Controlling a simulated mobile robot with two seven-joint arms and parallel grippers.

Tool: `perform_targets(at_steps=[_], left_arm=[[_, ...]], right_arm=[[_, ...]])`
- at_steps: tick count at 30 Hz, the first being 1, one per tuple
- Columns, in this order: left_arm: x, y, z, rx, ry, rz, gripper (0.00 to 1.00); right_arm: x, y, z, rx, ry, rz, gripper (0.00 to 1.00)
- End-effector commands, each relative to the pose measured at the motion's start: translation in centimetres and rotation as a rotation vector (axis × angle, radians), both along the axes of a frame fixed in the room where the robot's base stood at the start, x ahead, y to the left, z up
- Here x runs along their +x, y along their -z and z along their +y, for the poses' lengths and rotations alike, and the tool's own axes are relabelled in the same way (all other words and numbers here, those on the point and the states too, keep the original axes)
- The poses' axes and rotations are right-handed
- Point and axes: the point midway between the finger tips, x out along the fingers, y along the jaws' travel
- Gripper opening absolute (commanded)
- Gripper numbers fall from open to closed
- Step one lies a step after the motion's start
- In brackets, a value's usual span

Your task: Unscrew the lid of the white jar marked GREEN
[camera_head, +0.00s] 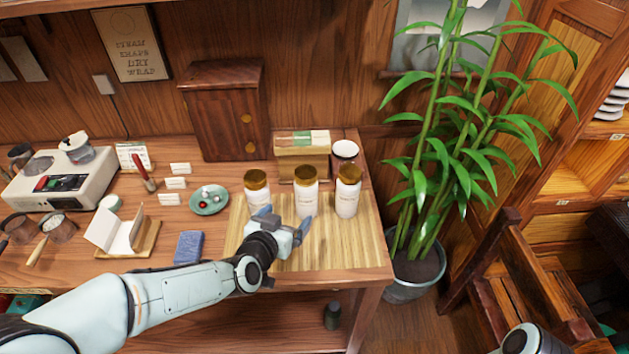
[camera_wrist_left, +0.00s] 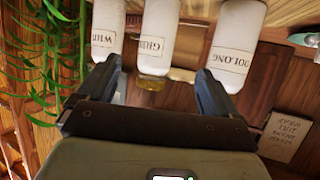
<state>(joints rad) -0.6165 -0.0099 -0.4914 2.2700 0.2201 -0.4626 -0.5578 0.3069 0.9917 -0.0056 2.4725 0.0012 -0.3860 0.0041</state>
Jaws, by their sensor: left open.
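The white jar marked GREEN (camera_head: 306,198) stands upright in the middle of a row of three, with a gold lid (camera_head: 306,175) on it. In the left wrist view, which is upside down, the jar (camera_wrist_left: 158,30) shows between the fingers, its lid (camera_wrist_left: 152,83) partly visible. My left gripper (camera_head: 285,219) is open and empty, in front of the row and apart from the GREEN jar as far as I can tell. My right gripper is not in view.
The OOLONG jar (camera_head: 257,184) stands left of it, the WHITE jar (camera_head: 348,196) close on its right. All share a bamboo mat (camera_head: 340,248), clear at front right. A wooden box (camera_head: 303,160) stands behind.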

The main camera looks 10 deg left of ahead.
Motion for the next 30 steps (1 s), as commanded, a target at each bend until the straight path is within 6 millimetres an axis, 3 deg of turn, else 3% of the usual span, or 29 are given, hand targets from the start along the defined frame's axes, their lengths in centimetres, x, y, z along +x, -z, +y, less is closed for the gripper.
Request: perform_targets(at_steps=[5,13,20,30], left_arm=[[1.5,0.9,-0.2,0.003,0.001,0.002,0.93],[6.1,2.9,-0.7,0.004,0.001,0.002,0.93],[7.8,3.4,-0.9,0.002,0.001,0.001,0.93],[11.9,5.0,-1.7,0.002,0.001,0.002,0.93]], right_arm=[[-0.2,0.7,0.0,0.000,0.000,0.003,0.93],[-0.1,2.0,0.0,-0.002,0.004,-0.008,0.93],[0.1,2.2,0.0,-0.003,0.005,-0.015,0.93],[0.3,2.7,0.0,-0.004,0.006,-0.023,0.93]])
